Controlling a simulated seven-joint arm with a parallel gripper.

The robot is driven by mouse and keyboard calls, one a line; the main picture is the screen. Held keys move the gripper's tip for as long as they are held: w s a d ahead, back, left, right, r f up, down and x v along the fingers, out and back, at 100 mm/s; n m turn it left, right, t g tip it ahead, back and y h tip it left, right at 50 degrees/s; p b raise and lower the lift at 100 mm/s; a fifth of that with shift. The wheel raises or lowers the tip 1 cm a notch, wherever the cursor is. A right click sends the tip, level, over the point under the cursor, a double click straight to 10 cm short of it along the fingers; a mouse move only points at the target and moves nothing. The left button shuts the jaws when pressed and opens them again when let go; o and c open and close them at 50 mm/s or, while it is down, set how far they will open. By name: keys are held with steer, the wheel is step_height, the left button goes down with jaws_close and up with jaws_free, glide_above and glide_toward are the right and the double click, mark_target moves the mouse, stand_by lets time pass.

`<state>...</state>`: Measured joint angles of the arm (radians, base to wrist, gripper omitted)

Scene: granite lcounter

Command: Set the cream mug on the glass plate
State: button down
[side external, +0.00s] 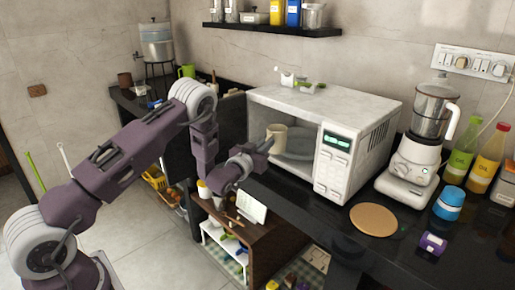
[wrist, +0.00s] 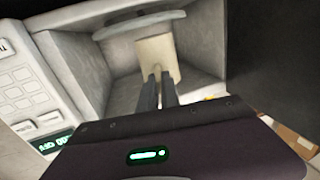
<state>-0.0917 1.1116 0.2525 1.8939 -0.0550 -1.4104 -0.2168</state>
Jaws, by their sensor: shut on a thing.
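The cream mug (side external: 277,138) is at the open front of the microwave, with my gripper (side external: 265,146) reaching in from the front left. In the wrist view the mug (wrist: 157,58) is a pale, slightly tilted block between my gripper's fingertips (wrist: 158,78), which are shut on it. The glass plate (side external: 300,147) is inside the microwave, partly hidden by the mug and the control panel side. In the wrist view the plate (wrist: 125,27) crosses the top, behind the mug. I cannot tell whether the mug touches the plate.
The white microwave (side external: 332,160) stands on the black counter (side external: 285,187), its control panel right of the opening. Small items (side external: 297,80) sit on top of it. A blender (side external: 425,125), a round wooden board (side external: 373,219) and bottles are to the right.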

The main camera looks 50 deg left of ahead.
steer(key=w, duration=1.5)
steer(key=shift+f, duration=1.2)
steer(key=c, duration=1.5)
jaws_free()
steer(key=shift+s, duration=0.1)
